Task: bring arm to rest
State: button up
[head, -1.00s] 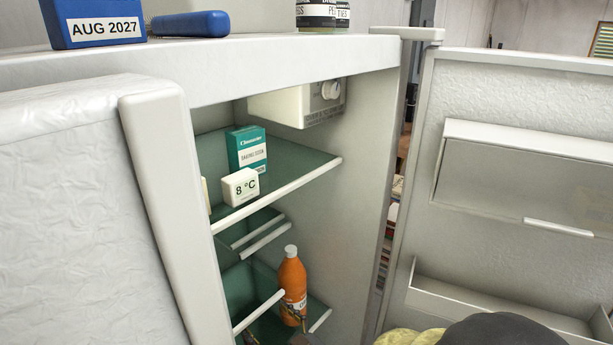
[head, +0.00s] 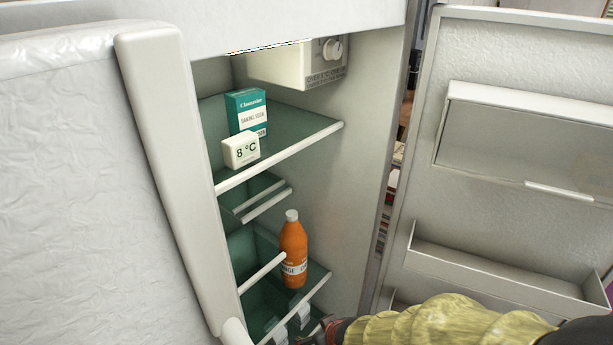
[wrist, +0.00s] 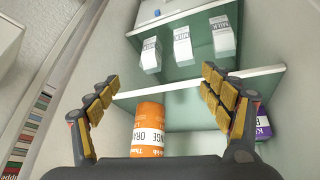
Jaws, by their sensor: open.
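My gripper (wrist: 159,100) is open in the wrist view, with its padded fingers spread wide and nothing between them. In the head view my arm comes in from the lower right, and the gripper end is low in front of the open fridge, partly cut off by the bottom edge. An orange bottle (head: 293,250) stands upright on a lower shelf, close above my gripper.
The open fridge door (head: 520,50) with bins is at right. A baking soda box (head: 247,112) and an 8 °C thermometer (head: 241,150) stand on the upper shelf (head: 285,155). Several milk cartons (wrist: 183,46) and a purple item (wrist: 263,126) show in the wrist view.

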jog(key=s+d+r+m+h+b, duration=0.1)
jog(key=s+d+r+m, duration=0.2)
jog(key=s+d+r, duration=0.4)
jog(key=s+d+r+m+h+b, duration=0.1)
jog(key=s+d+r+m+b, duration=0.1)
jog(key=s+d+r, duration=0.6)
notch_tip(320, 180, up, 7)
jog(key=shift+f+m, duration=0.2)
jog(key=shift+m, duration=0.2)
jog(key=shift+w, duration=0.2)
jog(key=shift+c, duration=0.3)
jog(key=shift+d, duration=0.1)
jog(key=shift+c, duration=0.5)
